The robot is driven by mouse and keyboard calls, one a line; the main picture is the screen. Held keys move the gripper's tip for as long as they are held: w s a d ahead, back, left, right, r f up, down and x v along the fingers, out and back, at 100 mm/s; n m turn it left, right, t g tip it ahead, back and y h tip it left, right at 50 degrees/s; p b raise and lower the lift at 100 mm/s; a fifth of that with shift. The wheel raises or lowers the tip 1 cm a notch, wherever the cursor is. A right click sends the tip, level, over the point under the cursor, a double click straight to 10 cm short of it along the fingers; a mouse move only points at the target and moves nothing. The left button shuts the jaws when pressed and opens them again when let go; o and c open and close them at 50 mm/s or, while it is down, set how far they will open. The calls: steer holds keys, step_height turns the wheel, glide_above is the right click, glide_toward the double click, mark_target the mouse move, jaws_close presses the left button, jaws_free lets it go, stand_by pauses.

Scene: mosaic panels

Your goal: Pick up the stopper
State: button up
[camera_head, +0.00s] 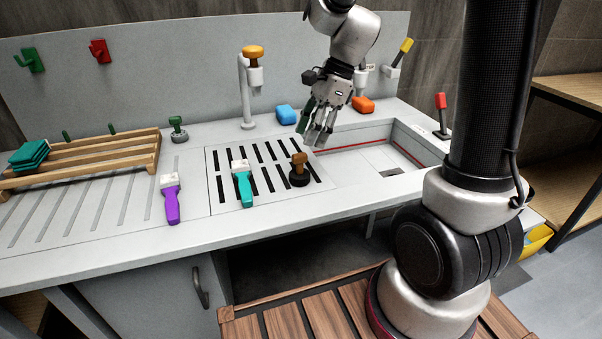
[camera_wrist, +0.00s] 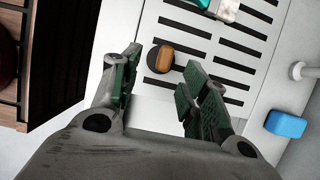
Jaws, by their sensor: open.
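The stopper (camera_head: 299,170), a black round base with a brown handle, stands upright on the slotted drainboard (camera_head: 215,165), close to the sink's left edge. In the wrist view the stopper (camera_wrist: 164,58) shows from above, just beyond and between my fingertips. My gripper (camera_head: 315,132) is open and empty, above and behind the stopper near the sink's back left corner. The wrist view shows its two green-padded fingers (camera_wrist: 160,75) spread apart, with clear space between them. No finger appears to touch the stopper.
A teal-handled brush (camera_head: 242,184) and a purple-handled one (camera_head: 171,200) lie left of the stopper. The sink basin (camera_head: 360,160) is at right. A blue block (camera_head: 286,114), an orange block (camera_head: 363,104) and the faucet (camera_head: 247,95) stand behind. A wooden rack (camera_head: 110,155) is at left.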

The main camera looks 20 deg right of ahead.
mark_target(300, 154)
steer(key=x, duration=0.5)
steer(key=w+x, duration=0.1)
steer(key=x, duration=0.1)
steer(key=shift+a+f, duration=0.15)
steer(key=shift+f, duration=0.05)
steer(key=shift+s, duration=0.1)
jaws_close()
